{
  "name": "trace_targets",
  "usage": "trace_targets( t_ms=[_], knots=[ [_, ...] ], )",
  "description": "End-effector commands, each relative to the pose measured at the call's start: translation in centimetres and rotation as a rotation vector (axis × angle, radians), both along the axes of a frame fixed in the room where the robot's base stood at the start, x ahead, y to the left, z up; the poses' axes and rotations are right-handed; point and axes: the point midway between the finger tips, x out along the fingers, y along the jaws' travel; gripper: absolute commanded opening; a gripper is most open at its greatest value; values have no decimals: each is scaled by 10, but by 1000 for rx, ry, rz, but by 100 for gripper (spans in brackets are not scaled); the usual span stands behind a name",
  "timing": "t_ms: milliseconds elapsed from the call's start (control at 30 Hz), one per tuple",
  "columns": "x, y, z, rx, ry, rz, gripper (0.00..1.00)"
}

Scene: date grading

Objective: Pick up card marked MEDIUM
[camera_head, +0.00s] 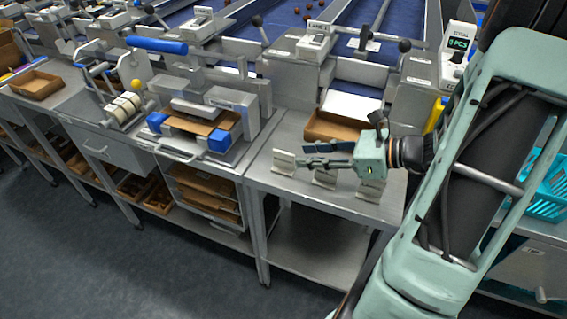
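Several small pale cards stand in a row on the grey metal table. One card (283,162) is at the left, one (325,178) in the middle and one (370,190) at the right. Their print is too small to read, so I cannot tell which is marked MEDIUM. My gripper (304,156) is over the table, pointing left, with its fingers spread apart and nothing seen between them. Its fingertips are just right of the left card, and the gripper partly covers the tops of the middle and right cards.
A brown open box (338,125) stands behind the gripper. A press-like machine with blue parts (222,143) is to the left. A scale display (458,43) stands at the back right. A turquoise basket (548,198) is at the right. The table's front edge (310,205) is clear.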

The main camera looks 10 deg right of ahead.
Motion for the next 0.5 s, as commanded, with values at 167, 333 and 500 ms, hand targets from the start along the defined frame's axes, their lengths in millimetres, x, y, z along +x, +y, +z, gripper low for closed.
trace_targets(
  t_ms=[167, 333, 500],
  knots=[
    [8, 18, -12, 1, 1, 4, 27],
    [20, 35, -22, 0, 0, 3, 27],
    [24, 40, -24, -2, -1, 1, 27]
  ],
)
